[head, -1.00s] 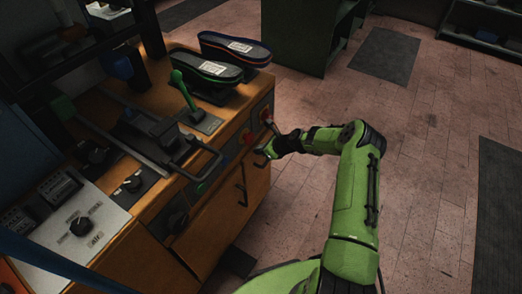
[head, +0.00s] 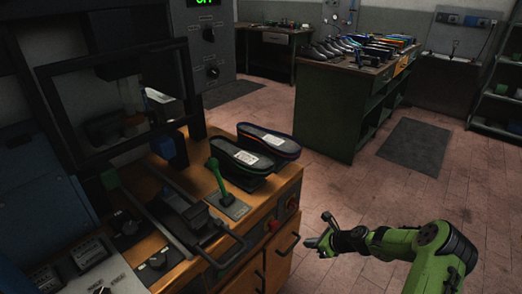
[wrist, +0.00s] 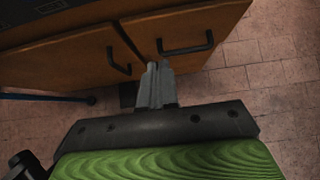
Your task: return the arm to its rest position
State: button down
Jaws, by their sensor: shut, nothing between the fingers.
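My green arm (head: 400,243) reaches in from the lower right of the head view, bent at the elbow. My gripper (head: 318,240) is at its left end, to the right of the wooden press cabinet and in front of open floor. In the wrist view my gripper (wrist: 157,82) has its two grey fingers together, with nothing between them. The fingers point toward the cabinet doors (wrist: 75,62) and their black handles. I cannot tell how far the fingertips are from the doors.
The press cabinet (head: 277,270) carries a green lever (head: 218,180), two dark soles (head: 262,142) and red buttons at its right edge. A green bench (head: 335,105) with several shoes stands behind. The tiled floor (head: 340,185) between them is clear.

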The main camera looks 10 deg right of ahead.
jog(key=s+a+r+n+g+h+p, duration=0.1)
jog(key=s+a+r+n+h+p, duration=0.2)
jog(key=r+n, duration=0.5)
jog(key=s+a+r+n+g, duration=0.15)
jog(key=s+r+n, duration=0.35)
jog(key=r, duration=0.6)
jog(key=s+a+r+n+g+h+p, duration=0.1)
jog(key=s+a+r+n+h+p, duration=0.3)
jog(key=r, duration=0.6)
jog(key=s+r+n, duration=0.3)
jog(key=s+r, duration=0.1)
jog(key=s, duration=0.3)
jog(key=s+a+r+n+t+p, duration=0.1)
jog(key=s+r+n, duration=0.2)
jog(key=s, duration=0.4)
jog(key=s+r+n+t, duration=0.1)
jog(key=s+r+n, duration=0.3)
jog(key=s, duration=0.3)
jog(key=shift+s+a+r+n+y+p, duration=0.2)
jog(key=shift+r+n+y+p, duration=0.1)
jog(key=shift+y+p, duration=0.1)
